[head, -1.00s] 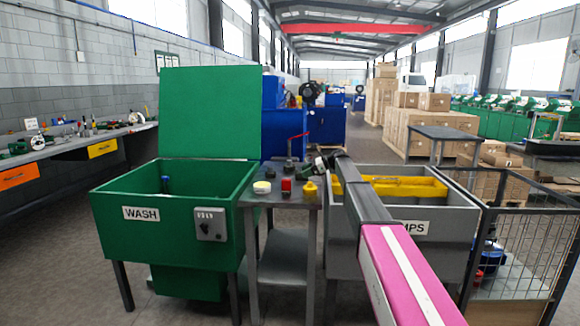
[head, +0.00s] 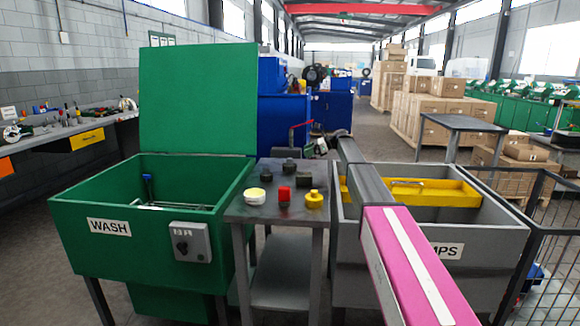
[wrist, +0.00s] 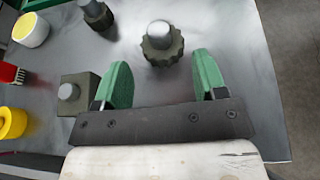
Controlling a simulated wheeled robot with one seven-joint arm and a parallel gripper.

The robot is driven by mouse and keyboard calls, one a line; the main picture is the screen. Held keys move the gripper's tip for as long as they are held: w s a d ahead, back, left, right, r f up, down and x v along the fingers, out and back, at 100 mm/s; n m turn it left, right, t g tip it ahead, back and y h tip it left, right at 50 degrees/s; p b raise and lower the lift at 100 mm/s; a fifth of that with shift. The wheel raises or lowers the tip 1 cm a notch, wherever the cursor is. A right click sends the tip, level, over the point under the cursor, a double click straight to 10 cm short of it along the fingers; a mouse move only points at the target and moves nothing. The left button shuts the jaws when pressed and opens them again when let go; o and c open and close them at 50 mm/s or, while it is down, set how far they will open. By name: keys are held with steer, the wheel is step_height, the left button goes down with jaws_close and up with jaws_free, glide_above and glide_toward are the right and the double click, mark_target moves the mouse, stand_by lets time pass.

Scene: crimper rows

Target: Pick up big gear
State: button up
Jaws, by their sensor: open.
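A dark olive toothed gear (wrist: 146,50) with a pale round stub on top stands on the grey table in the wrist view. It appears to be the big gear, and shows small at the back of the table in the head view (head: 288,167). My gripper (wrist: 163,78) is open and empty, its two green fingers apart. In the wrist view the gear lies just beyond the fingertips, about between them, not gripped. In the head view my gripper (head: 317,148) is above the back right of the table, partly hidden by my arm.
The table (head: 240,211) also holds a smaller dark part (head: 266,176), a square dark block (head: 304,180), a white-yellow cup (head: 255,197), a red piece (head: 284,196) and a yellow piece (head: 314,200). A green wash tank (head: 75,245) and a grey bin (head: 490,240) flank it.

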mark_target(290, 159)
steer(key=x, duration=0.4)
steer(key=shift+a+f, duration=0.1)
steer(key=shift+a, duration=0.2)
steer(key=shift+s+f+x, duration=0.1)
steer(key=shift+f+x, duration=0.05)
steer(key=shift+x, duration=1.2)
steer(key=shift+s+f+x, duration=0.15)
steer(key=shift+f+x, duration=0.05)
steer(key=shift+x, duration=1.2)
steer(key=shift+d+r, duration=0.1)
jaws_close()
